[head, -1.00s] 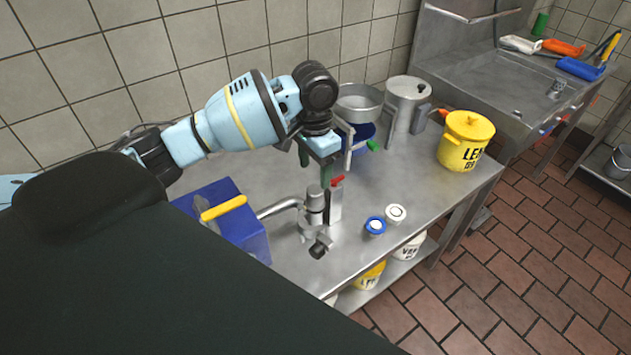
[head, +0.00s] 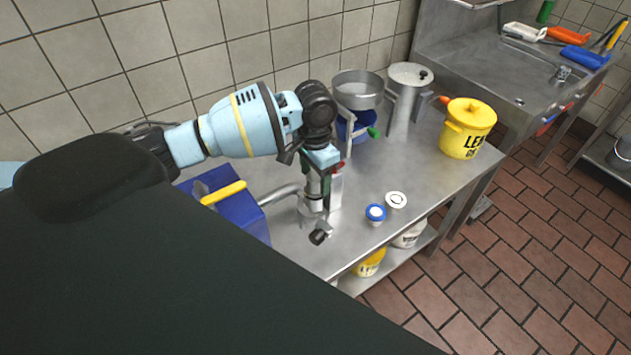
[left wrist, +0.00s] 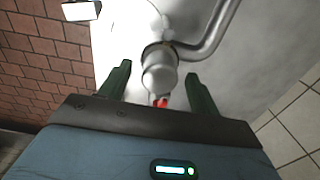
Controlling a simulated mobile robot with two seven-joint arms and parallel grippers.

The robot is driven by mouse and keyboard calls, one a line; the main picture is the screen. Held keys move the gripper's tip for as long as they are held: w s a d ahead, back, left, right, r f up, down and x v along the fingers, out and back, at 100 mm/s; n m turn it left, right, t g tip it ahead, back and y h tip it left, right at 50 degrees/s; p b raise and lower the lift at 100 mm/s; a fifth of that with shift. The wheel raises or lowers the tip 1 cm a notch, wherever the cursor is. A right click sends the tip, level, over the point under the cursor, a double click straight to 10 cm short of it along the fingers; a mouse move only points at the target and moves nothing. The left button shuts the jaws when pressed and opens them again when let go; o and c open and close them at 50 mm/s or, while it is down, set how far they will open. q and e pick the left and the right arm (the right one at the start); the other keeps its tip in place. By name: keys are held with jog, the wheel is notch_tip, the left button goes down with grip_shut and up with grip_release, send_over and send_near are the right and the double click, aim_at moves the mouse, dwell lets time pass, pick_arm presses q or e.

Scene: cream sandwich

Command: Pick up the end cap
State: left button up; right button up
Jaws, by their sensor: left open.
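A metal cylinder with a rounded top stands on the steel table at the end of a bent metal pipe. In the left wrist view this cylinder (left wrist: 160,78) lies between my fingers; I cannot tell for sure whether it is the end cap. My left gripper (left wrist: 159,72) is open, its green fingers on either side of it, with no clear contact. In the head view the left gripper (head: 318,180) points down over the cylinder (head: 314,203) and hides its top. A red part (left wrist: 160,102) shows behind it. My right gripper is not in view.
A blue bin (head: 240,215) with a yellow-handled tool (head: 223,193) stands to the left. A blue-rimmed tub (head: 376,213) and a white lid (head: 396,200) lie to the right.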

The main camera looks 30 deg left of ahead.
pick_arm(q)
jog(key=shift+f, duration=0.55)
jog(key=c, duration=1.1)
jog(key=shift+r, duration=0.1)
jog(key=shift+c, duration=0.2)
jog(key=shift+r, duration=0.15)
